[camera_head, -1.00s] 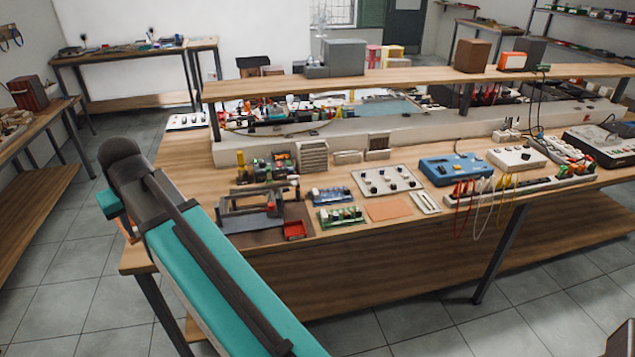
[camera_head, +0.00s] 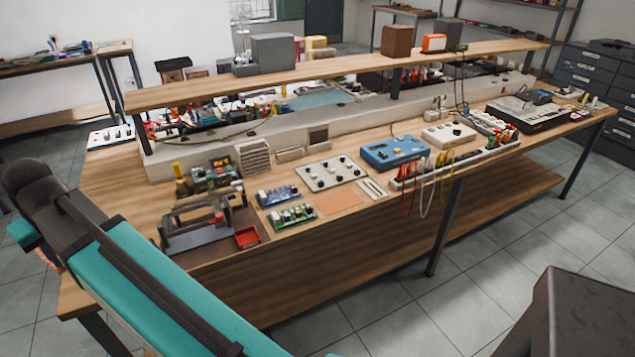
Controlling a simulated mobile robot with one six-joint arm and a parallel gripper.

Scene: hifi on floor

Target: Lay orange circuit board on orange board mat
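A flat, plain orange mat (camera_head: 338,200) lies bare on the workbench near its front edge, right of two small boards. I cannot pick out the orange circuit board for certain. A board with a red-orange part (camera_head: 222,172) stands behind the metal holding frame (camera_head: 195,220), partly hidden. My teal and dark arm crosses the lower left. My gripper is not in view. A small orange patch shows just under the arm's bend at the far left, and I cannot tell what it is.
A blue-topped board (camera_head: 278,194) and a green board (camera_head: 291,215) lie left of the mat. A knob panel (camera_head: 331,173) is behind it, and white strips (camera_head: 373,188) lie right. A red tray (camera_head: 247,237) sits by the frame. A dark box (camera_head: 585,315) stands at lower right.

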